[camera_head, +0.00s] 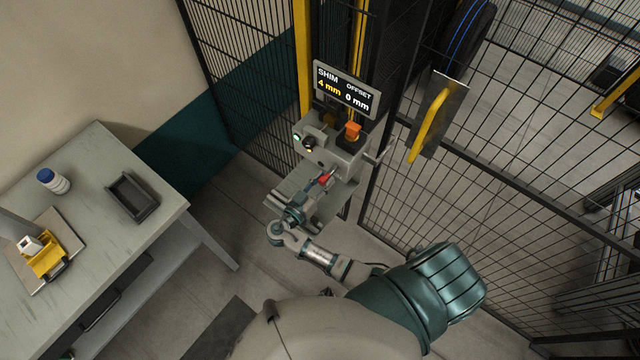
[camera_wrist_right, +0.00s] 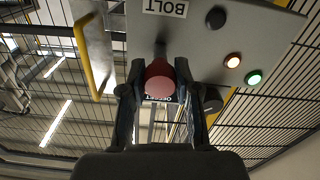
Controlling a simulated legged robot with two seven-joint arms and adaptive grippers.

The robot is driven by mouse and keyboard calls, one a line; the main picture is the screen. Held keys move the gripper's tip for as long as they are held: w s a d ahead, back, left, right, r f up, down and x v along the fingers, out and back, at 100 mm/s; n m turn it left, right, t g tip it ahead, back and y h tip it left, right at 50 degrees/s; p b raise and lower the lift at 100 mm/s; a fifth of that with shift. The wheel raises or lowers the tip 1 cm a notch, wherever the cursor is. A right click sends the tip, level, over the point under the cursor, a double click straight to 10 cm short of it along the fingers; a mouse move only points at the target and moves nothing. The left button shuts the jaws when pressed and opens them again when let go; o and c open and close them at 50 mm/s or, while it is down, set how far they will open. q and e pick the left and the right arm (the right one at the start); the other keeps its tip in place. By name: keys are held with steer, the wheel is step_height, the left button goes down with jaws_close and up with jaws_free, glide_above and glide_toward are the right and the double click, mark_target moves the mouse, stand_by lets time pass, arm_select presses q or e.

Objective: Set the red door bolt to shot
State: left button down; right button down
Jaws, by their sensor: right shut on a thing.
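The red door bolt shows as a red knob (camera_head: 325,179) at the front of the grey control box (camera_head: 340,152). In the right wrist view the same red knob (camera_wrist_right: 159,78) sits on a dark stem below a plate marked BOLT (camera_wrist_right: 165,8). My right gripper (camera_head: 317,187) reaches the knob from below left. In the wrist view its two dark fingers (camera_wrist_right: 160,92) stand on either side of the knob, shut on it. The fingers partly hide the stem and slot, so I cannot tell the bolt's position. My left gripper is not in view.
A display (camera_head: 346,90) reads SHIM 4 mm, OFFSET 0 mm. An orange switch (camera_head: 352,130) sits on the box. A mesh door with a yellow handle (camera_head: 428,125) stands at right. A workbench (camera_head: 100,215) with a dark tray (camera_head: 131,197) stands at left, with clear floor between.

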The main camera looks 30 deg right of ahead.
mark_target(329, 173)
steer(key=x, duration=0.3)
steer(key=shift+b, duration=0.35)
steer(key=shift+r, duration=0.15)
steer(key=c, duration=1)
jaws_free()
steer(key=shift+w, duration=0.1)
steer(key=shift+c, duration=0.2)
steer(key=shift+o, duration=1.2)
steer(key=shift+d, duration=0.15)
steer(key=v, duration=1.2)
steer(key=shift+f, duration=0.2)
